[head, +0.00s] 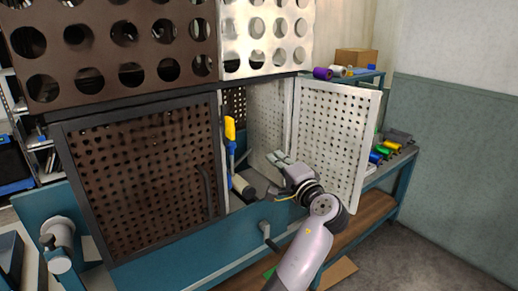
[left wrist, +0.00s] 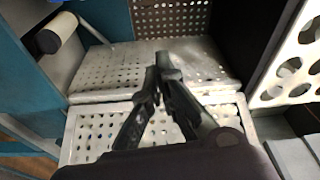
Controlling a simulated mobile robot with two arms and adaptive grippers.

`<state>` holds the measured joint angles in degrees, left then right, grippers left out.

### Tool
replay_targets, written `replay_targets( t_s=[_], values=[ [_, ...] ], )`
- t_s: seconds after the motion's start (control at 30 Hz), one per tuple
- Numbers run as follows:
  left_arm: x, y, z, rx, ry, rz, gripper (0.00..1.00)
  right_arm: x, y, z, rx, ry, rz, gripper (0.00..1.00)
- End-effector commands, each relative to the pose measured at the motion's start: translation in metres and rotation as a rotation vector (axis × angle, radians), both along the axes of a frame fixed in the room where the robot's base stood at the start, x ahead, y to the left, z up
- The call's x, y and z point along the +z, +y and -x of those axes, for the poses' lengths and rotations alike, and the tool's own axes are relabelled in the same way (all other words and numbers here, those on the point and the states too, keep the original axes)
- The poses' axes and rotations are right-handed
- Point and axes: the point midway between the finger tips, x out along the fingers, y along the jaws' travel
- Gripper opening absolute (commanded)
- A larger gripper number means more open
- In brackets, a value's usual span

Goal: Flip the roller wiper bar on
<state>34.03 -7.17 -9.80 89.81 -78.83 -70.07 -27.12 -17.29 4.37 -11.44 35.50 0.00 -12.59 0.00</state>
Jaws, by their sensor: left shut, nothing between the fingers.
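A lever with a yellow grip (head: 230,128) on a blue bar stands upright in the open cabinet bay; it looks like the wiper bar, though I cannot be sure. A pale roller (head: 242,187) with a dark end lies below it, and it also shows at the upper left of the left wrist view (left wrist: 57,32). My left gripper (head: 276,157) is to the right of both, apart from them, in front of the opening beside the open door. In the left wrist view its fingers (left wrist: 162,70) are shut with tips together, empty. My right gripper is not in view.
A white perforated door (head: 336,137) stands open on the right, close to my left arm. A dark perforated door (head: 140,178) with a handle is closed on the left. A crank handle (head: 268,235) sticks out below the bay. Coloured spools (head: 390,147) sit on the right shelf.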

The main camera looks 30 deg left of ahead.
Motion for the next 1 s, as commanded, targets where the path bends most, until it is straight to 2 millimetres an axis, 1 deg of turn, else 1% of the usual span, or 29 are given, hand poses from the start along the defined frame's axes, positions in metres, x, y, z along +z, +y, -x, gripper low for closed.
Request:
replay_targets(
  t_s=[0.23,0.37,0.47,0.7,0.83,0.9,1.0],
  values=[
    [-0.001,0.001,-0.001,-0.002,0.002,0.001,0.00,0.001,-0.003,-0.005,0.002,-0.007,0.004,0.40],
    [0.001,0.009,-0.007,-0.002,0.001,0.000,0.00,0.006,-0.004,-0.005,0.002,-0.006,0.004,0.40],
    [0.003,0.022,-0.015,0.000,0.003,-0.002,0.00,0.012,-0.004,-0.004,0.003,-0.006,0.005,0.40],
    [0.006,0.065,-0.045,-0.001,0.003,-0.001,0.00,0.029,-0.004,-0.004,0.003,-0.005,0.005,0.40],
    [0.006,0.085,-0.060,-0.001,0.004,0.000,0.00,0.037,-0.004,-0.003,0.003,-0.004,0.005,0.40],
    [0.004,0.094,-0.049,-0.001,0.003,0.001,0.00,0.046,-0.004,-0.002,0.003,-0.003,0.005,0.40],
    [0.001,0.103,-0.040,-0.003,0.003,0.001,0.00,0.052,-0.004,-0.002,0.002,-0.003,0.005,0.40]
  ],
)
